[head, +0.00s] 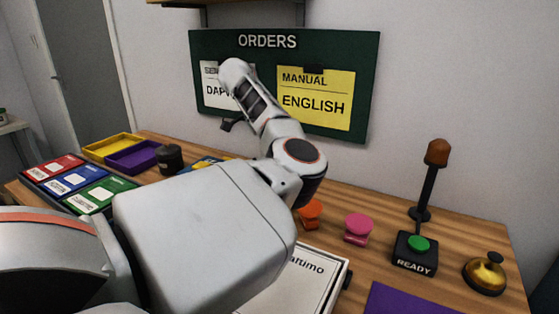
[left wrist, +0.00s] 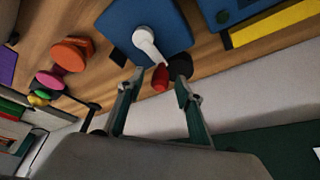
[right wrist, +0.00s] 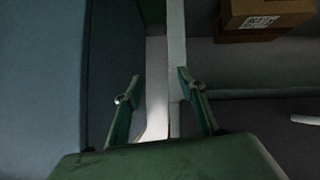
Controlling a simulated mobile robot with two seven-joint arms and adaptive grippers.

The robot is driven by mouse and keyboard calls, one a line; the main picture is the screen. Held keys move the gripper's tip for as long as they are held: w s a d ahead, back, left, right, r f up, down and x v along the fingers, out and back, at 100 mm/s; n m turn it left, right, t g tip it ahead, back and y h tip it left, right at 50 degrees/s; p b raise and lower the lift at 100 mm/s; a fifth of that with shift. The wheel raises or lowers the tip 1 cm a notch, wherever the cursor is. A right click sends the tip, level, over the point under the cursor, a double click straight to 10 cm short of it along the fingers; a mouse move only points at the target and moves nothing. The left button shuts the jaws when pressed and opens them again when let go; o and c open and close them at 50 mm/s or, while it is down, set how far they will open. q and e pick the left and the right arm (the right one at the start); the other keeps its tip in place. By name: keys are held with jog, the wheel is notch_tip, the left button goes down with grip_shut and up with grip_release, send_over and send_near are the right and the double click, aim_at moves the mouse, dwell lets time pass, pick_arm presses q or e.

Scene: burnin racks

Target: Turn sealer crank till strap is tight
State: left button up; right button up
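The sealer shows in the left wrist view as a blue body (left wrist: 130,25) with a white crank arm (left wrist: 148,45) ending in a red knob (left wrist: 160,77). My left gripper (left wrist: 160,84) is open, with the red knob between its fingertips. I see a gap on both sides and cannot tell of any contact. In the head view my left arm hides the sealer and crank. I cannot make out the strap. My right gripper (right wrist: 157,90) is open and empty, away from the table; it does not show in the head view.
The wooden table holds an orange stamp (head: 311,212), a pink stamp (head: 358,228), a READY button (head: 417,246), a brass bell (head: 486,272), and yellow (head: 105,147) and purple trays (head: 133,157). The ORDERS board (head: 370,75) hangs behind. A cardboard box (right wrist: 265,15) shows near my right gripper.

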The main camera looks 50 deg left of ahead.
pick_arm(q)
jog(key=shift+w+f, duration=0.1)
jog(key=shift+f, duration=0.05)
pick_arm(e)
jog(key=shift+w+r, duration=0.2)
jog(key=shift+w, duration=0.1)
pick_arm(q)
jog(key=shift+c, duration=0.4)
pick_arm(e)
jog(key=shift+s, duration=0.1)
pick_arm(q)
grip_shut()
pick_arm(e)
jog(key=shift+s+f, duration=0.1)
jog(key=shift+f, duration=0.05)
